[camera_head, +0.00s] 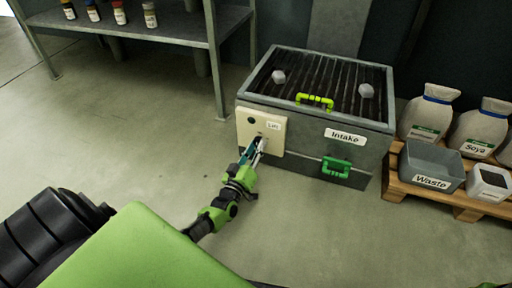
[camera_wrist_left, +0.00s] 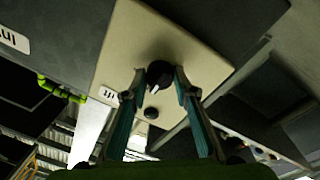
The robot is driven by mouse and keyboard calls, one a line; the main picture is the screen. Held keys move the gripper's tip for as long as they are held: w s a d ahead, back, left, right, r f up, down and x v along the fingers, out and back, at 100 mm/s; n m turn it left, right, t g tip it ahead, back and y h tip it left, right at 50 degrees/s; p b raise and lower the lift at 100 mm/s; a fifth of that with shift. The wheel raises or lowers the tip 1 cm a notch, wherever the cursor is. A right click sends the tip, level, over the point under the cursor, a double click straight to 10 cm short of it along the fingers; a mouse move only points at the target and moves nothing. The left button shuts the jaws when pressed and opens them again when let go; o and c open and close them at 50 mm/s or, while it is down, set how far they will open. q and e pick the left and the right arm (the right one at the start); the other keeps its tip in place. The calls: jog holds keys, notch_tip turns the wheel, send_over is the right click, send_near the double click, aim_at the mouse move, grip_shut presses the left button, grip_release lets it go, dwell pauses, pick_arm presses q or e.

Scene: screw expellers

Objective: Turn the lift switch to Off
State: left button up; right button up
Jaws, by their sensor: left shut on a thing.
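The lift switch is a dark round knob (camera_wrist_left: 160,72) with a white pointer mark, on a cream panel (camera_head: 275,142) on the left side of the intake's front. In the left wrist view the pointer mark points toward the bottom, slightly left. My left gripper (camera_head: 260,143) reaches the panel from below. In the left wrist view its two teal-sided fingers (camera_wrist_left: 160,80) stand on either side of the knob, shut on it. In the head view the gripper hides most of the knob. The panel has a small "Lift" label (camera_head: 273,126). My right gripper is not in view.
The grey intake box (camera_head: 308,150) has a dark grate, two pale lumps, a lime handle (camera_head: 315,101) and a green handle (camera_head: 336,167). A waste bin (camera_head: 436,168) and sacks stand on a pallet at right. A shelf (camera_head: 150,32) with bottles is at upper left. The floor between is clear.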

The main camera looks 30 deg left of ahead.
pick_arm(q)
jog(key=o, duration=1.1)
jog(key=v, duration=0.7)
jog(key=shift+s, duration=0.25)
jog(key=shift+d, duration=0.1)
